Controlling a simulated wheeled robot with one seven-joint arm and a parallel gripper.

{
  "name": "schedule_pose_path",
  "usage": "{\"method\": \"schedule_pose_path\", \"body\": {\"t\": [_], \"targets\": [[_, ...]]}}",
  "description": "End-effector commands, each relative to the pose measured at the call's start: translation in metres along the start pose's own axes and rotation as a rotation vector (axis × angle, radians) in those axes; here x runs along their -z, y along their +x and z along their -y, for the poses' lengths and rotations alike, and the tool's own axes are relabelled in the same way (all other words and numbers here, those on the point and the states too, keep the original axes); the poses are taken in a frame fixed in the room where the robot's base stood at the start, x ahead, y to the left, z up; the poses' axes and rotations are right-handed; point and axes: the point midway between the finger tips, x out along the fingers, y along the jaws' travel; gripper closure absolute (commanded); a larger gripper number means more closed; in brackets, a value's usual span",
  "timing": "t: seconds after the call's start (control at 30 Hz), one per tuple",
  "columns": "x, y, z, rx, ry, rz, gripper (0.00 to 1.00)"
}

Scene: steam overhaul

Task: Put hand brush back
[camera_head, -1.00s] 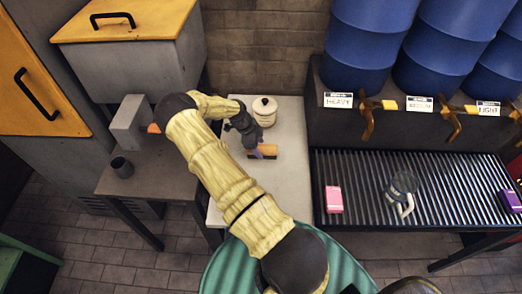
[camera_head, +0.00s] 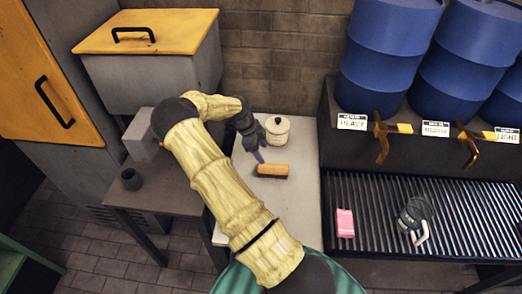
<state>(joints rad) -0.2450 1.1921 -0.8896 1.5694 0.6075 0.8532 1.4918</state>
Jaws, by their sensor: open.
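The hand brush (camera_head: 272,171), with a tan wooden back and dark bristles, lies on the light table (camera_head: 297,222). The gap between the fingers is too small to make out. The brush shows whole and is not held.
A cream lidded pot (camera_head: 277,130) stands behind the brush, close to my gripper. A dark cup (camera_head: 131,179) is on the grey side table at left. A slatted rack (camera_head: 385,212) at right bears a pink box (camera_head: 345,223) and a glass mug (camera_head: 415,215). Blue barrels (camera_head: 392,60) stand behind it.

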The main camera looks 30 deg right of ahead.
Motion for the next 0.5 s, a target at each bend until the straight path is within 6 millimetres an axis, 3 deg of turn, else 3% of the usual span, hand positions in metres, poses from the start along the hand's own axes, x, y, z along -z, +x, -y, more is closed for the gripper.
{"method": "schedule_pose_path", "body": {"t": [0.27,0.5], "targets": [[0.003,-0.006,-0.007,-0.007,-0.047,0.025,0.37],[0.006,-0.037,-0.050,-0.010,-0.339,0.145,0.37]]}}
